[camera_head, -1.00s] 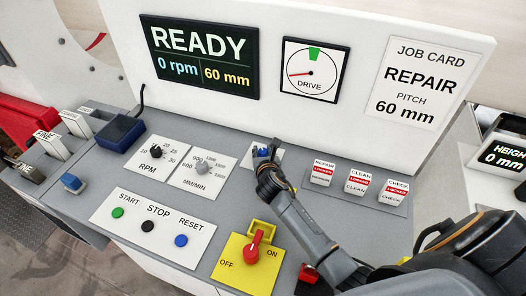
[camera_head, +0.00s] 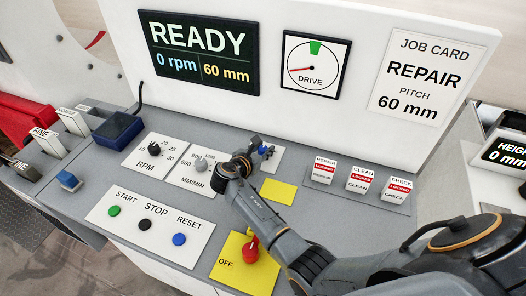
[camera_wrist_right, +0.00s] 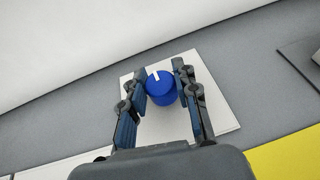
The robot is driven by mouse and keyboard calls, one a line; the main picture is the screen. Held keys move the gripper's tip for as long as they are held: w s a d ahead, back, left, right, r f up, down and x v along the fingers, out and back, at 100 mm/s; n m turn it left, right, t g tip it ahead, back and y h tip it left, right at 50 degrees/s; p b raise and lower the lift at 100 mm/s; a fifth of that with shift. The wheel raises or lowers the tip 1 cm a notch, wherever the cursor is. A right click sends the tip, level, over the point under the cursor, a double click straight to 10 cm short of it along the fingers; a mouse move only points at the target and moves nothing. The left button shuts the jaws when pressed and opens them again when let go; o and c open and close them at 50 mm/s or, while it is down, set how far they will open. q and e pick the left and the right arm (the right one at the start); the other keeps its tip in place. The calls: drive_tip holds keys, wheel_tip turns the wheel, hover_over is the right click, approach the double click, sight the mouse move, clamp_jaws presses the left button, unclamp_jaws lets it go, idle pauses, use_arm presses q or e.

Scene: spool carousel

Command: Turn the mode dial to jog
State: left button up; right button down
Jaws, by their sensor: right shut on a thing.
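The mode dial (camera_wrist_right: 161,90) is a blue round knob with a white mark, on a white plate (camera_wrist_right: 205,118). In the right wrist view it sits between the two fingers of my right gripper (camera_wrist_right: 161,86), which are closed on its sides. The white mark points up and slightly left there. In the head view my right gripper (camera_head: 264,154) covers most of the dial, and a bit of blue shows at the fingertips. No jog label is readable. My left gripper is not in view.
The RPM knob (camera_head: 154,149) and the MM/MIN knob (camera_head: 200,165) stand left of the dial. A yellow patch (camera_head: 278,192) lies in front, and a red switch (camera_head: 250,252) on a yellow plate stands nearer. Locked repair, clean and check tags (camera_head: 363,179) are to the right.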

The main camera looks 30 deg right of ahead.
sight(263, 148)
drive_tip(key=shift+w+f+m+g+h+b, duration=0.15)
drive_tip(key=shift+m+g+h+b, duration=0.5)
drive_tip(key=shift+m+g, duration=0.35)
drive_tip(key=m+g+h+b, duration=0.1)
drive_tip(key=m+g+b, duration=0.5)
drive_tip(key=b, duration=0.3)
drive_tip(key=shift+f+g, duration=0.15)
drive_tip(key=shift+g, duration=0.35)
drive_tip(key=shift+s+r+m+g+b, duration=0.2)
drive_tip(key=shift+m+g+b, duration=0.45)
drive_tip(key=shift+b, duration=0.65)
drive_tip(key=c, duration=1)
unclamp_jaws()
wheel_tip(263, 148, up, 10)
drive_tip(key=shift+r, duration=0.1)
